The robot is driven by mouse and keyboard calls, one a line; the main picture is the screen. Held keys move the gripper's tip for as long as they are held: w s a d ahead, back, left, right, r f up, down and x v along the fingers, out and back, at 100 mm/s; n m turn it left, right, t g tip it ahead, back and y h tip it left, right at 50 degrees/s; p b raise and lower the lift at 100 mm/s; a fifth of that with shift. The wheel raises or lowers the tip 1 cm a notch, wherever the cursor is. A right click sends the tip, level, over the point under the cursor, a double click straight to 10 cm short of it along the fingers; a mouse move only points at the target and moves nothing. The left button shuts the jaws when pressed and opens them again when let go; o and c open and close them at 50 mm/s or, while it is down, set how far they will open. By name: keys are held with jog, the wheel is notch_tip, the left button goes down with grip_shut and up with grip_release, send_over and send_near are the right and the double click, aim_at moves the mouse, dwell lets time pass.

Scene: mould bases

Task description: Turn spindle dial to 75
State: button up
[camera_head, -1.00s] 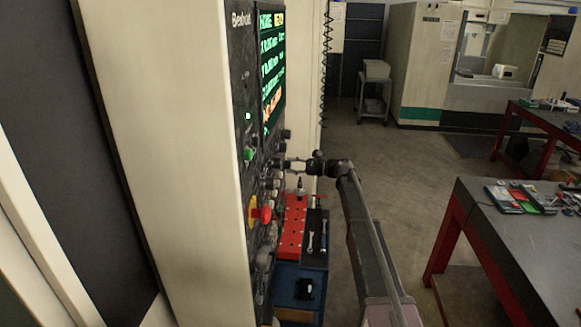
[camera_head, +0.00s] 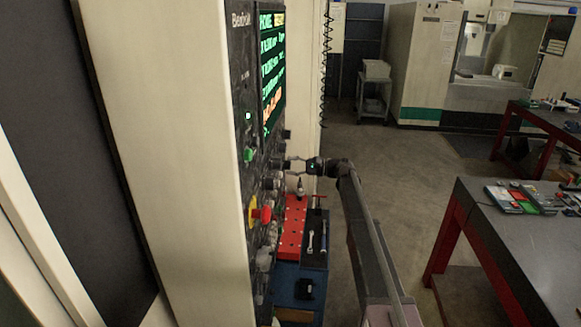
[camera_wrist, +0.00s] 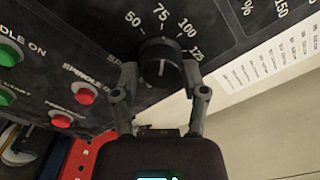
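The black spindle dial (camera_wrist: 160,62) is on the dark control panel, with the printed numbers 50, 75, 100 and 125 around its upper side. A pale line shows on its face; I cannot tell for sure which number it points to. My gripper (camera_wrist: 160,72) is open, with one fingertip on the left of the dial and one on the right. Whether either tip touches it is unclear. In the camera_head view my gripper (camera_head: 295,163) is at the panel's right side, its fingers apart, and the dial is too small to make out.
The panel carries green buttons (camera_wrist: 9,54), red buttons (camera_wrist: 86,95) and a red-and-yellow knob (camera_head: 262,214). A red perforated plate (camera_head: 292,228) and a tray with wrenches (camera_head: 314,240) lie below. A red-legged workbench (camera_head: 510,240) stands at the right; the floor between is clear.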

jog(key=shift+o, duration=0.6)
jog(key=d, duration=1.2)
jog(key=shift+s, duration=0.25)
